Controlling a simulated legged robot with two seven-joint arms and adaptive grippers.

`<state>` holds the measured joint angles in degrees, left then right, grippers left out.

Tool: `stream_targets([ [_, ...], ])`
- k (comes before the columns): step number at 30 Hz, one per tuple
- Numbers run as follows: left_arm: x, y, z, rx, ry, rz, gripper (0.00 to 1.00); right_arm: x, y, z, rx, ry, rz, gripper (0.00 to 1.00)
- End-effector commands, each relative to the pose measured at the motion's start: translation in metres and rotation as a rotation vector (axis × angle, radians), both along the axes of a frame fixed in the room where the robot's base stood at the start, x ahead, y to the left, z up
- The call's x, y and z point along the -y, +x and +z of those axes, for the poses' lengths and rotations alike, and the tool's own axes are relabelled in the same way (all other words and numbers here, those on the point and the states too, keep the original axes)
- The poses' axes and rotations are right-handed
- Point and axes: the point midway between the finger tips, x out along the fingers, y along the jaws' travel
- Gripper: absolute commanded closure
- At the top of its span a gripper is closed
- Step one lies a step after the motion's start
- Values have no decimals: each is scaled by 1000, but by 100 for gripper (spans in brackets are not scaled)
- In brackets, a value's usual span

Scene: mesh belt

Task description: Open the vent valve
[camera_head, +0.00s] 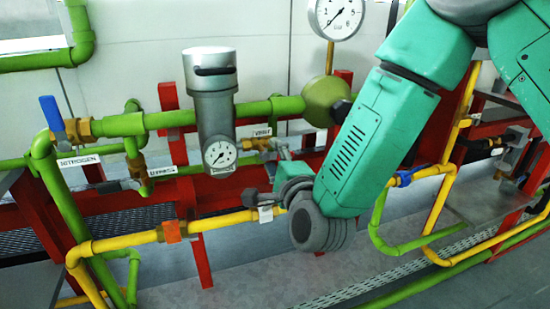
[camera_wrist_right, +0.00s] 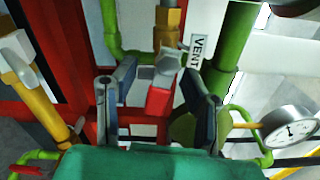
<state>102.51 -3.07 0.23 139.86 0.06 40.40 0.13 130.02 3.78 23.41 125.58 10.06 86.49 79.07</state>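The vent valve (camera_head: 256,144) is a small brass fitting on the green pipe, under a white VENT label (camera_head: 262,131), in the middle of the head view. In the right wrist view the valve (camera_wrist_right: 167,30) shows a brass stem, a grey body and a red handle (camera_wrist_right: 158,101), beside the VENT label (camera_wrist_right: 197,50). My right gripper (camera_head: 283,160) is just right of the valve in the head view and partly covers it. In the wrist view the right gripper (camera_wrist_right: 157,92) is open, with one finger on each side of the red handle; contact cannot be told. My left gripper is out of view.
A grey cylinder with a gauge (camera_head: 212,110) stands left of the valve. A nitrogen valve with a blue handle (camera_head: 52,115) is at far left. Red frame posts (camera_head: 199,262), green pipes and a yellow pipe (camera_head: 125,242) crowd the area. A round gauge (camera_head: 338,15) is above.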

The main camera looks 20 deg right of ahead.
Motion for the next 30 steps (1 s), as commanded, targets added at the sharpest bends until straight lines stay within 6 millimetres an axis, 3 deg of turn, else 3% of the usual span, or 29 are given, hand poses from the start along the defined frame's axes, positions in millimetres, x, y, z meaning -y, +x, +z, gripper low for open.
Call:
stream_targets([
  [10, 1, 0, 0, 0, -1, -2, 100, 9, 5, -2, -2, 9, -3, 60],
  [14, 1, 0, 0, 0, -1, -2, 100, 4, 5, -1, -1, 4, -2, 100],
  [30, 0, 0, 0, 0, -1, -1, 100, -2, 2, -2, -6, 2, 12, 100],
])
